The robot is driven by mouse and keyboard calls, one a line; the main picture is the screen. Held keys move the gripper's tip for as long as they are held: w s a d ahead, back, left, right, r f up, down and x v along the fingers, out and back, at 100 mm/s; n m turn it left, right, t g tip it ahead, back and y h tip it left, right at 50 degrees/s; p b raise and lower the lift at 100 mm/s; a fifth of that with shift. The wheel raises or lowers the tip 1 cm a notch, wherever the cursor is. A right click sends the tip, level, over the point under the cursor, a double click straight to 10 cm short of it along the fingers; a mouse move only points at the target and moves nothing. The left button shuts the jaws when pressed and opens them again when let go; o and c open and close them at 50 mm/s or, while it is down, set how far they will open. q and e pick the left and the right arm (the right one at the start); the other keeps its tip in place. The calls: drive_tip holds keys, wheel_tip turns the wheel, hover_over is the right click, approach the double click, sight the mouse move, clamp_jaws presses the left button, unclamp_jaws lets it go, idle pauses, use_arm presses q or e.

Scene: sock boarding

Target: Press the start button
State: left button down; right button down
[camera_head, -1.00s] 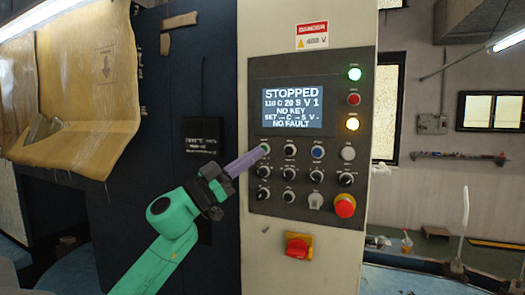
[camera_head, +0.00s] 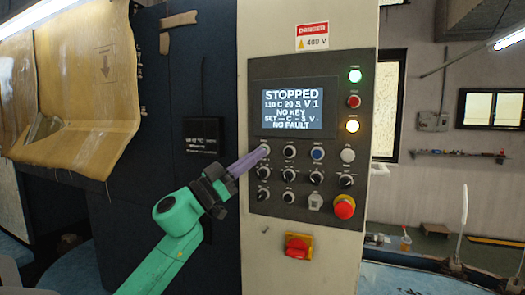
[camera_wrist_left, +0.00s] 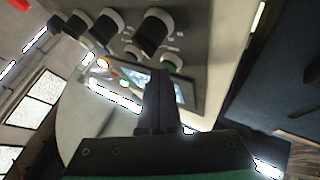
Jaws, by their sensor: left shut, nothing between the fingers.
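The control panel (camera_head: 305,193) is upright on a pale cabinet. Its screen (camera_head: 292,106) reads STOPPED, NO KEY and NO FAULT. The start button is at the left end of the upper button row, mostly hidden behind my fingertips in the head view; a green-ringed button (camera_wrist_left: 173,62) shows just past the fingers in the left wrist view. My left gripper (camera_head: 262,153) is shut and empty, its fingers pointing up and right at that button. Whether the tips touch it I cannot tell. The fingers also fill the middle of the left wrist view (camera_wrist_left: 159,78). My right gripper is not in view.
Other buttons and dark knobs (camera_head: 289,175) lie close to the right and below. A red emergency knob (camera_head: 344,206) protrudes at the lower right. A red and yellow switch (camera_head: 298,246) sits below the panel. Lamps (camera_head: 354,75) line the screen's right side.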

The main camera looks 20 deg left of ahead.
use_arm(q)
drive_tip(key=shift+w, duration=0.2)
idle(0.6)
drive_tip(key=shift+s, duration=0.8)
drive_tip(key=s+b, duration=0.1)
drive_tip(key=s, duration=0.1)
drive_tip(key=s+b, duration=0.2)
drive_tip(key=s, duration=0.1)
drive_tip(key=shift+d+b, duration=0.2)
drive_tip(key=shift+b, duration=0.1)
drive_tip(key=shift+f, duration=0.1)
